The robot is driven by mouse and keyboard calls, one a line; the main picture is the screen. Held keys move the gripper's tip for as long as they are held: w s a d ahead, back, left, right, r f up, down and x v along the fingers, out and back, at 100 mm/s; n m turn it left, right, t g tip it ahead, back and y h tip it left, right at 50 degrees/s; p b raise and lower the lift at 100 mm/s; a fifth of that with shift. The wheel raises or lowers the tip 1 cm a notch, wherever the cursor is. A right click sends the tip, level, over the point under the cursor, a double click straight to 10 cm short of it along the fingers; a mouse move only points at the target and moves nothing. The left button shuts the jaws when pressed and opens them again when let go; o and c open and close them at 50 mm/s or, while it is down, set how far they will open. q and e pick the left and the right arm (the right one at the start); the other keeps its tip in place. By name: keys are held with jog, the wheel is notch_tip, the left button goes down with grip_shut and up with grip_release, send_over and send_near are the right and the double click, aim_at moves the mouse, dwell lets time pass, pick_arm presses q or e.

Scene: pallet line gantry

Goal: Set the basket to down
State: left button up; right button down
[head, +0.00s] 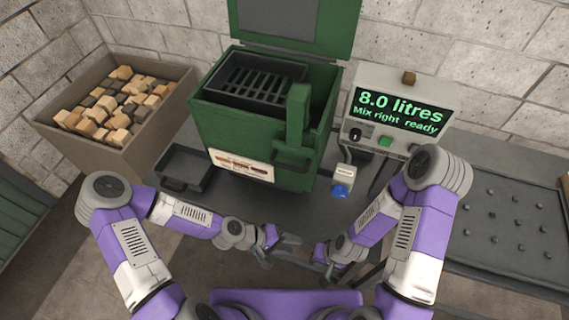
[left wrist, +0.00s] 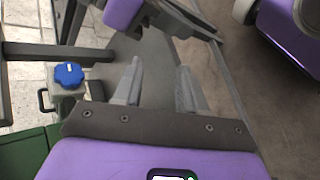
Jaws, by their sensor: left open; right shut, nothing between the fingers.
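The dark slatted basket (head: 262,84) sits in the upper part of the green machine (head: 235,135), under its raised lid. Its slats show near the rim. A green upright lever (head: 298,118) stands at the machine's front right, with a green handle below it. My left gripper (head: 283,240) is in front of and below the machine, apart from it. In the left wrist view its two fingers (left wrist: 160,84) are spread with nothing between them. My right gripper (head: 326,262) is close beside it, shut and empty. Neither gripper touches the basket or lever.
A bin of wooden blocks (head: 88,150) stands at left. A dark tray (head: 184,170) lies beside the machine. A blue knob (head: 340,190) is at its right; it also shows in the left wrist view (left wrist: 68,74). A display (head: 398,112) reads "8.0 litres, Mix right ready". A studded table (head: 515,225) stands right.

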pick_arm(q)
jog(key=w+r+n+t+h, duration=0.1)
jog(key=w+r+t+h, duration=0.15)
jog(key=w+r, duration=0.45)
jog(key=n+t+h+p, duration=0.1)
jog(key=t+h+p, duration=0.1)
jog(key=t, duration=0.2)
send_near(288, 166)
jog(key=w+d+f, duration=0.1)
jog(key=d, duration=0.1)
jog(key=shift+b+x, duration=0.55)
jog(key=shift+x, duration=3.35)
grip_shut()
